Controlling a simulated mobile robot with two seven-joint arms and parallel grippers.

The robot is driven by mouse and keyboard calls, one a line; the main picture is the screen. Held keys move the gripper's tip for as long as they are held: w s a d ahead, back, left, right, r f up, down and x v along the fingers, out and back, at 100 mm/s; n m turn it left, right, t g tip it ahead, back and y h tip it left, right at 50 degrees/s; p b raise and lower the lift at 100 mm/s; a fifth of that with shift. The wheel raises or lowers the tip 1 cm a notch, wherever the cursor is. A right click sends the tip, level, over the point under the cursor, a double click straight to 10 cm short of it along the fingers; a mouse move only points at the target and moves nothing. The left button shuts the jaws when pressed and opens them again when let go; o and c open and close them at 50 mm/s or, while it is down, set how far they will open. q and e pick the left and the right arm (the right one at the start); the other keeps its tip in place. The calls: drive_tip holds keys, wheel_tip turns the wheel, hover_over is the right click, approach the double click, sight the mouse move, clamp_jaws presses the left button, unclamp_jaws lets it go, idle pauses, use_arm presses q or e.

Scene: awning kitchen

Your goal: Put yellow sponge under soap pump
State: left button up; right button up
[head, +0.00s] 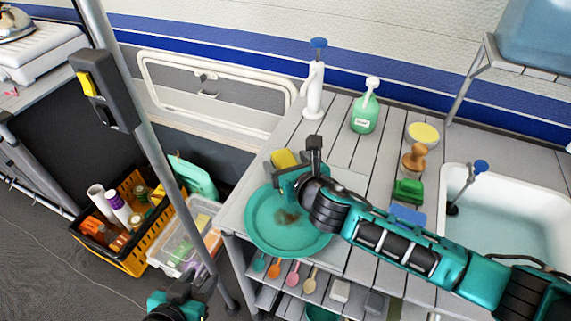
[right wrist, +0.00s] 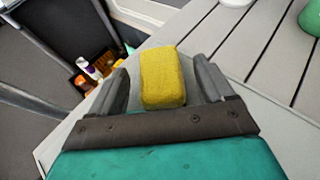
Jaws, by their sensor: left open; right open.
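The yellow sponge (head: 284,159) lies on the grey slatted counter near its left edge, behind a teal plate. My right gripper (head: 300,165) is open over the sponge and hides part of it. In the right wrist view the sponge (right wrist: 163,78) sits between the two open fingers (right wrist: 165,85), with a gap visible on each side. The green soap pump (head: 364,115), with a white top, stands upright on the counter behind and to the right of the sponge. My left gripper (head: 182,288) is low at the bottom of the head view, away from the counter, and looks empty.
The teal plate (head: 262,235) has a brown stain. A white tap-like pump with a blue top (head: 315,90), a yellow-topped bowl (head: 422,134), a brush (head: 413,158) and a sink (head: 520,220) are on the counter. Crates (head: 125,250) stand on the floor at left.

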drive_tip(key=shift+c, duration=0.3)
drive_tip(key=c, duration=1.1)
drive_tip(key=shift+o, duration=0.2)
drive_tip(key=shift+r, duration=0.1)
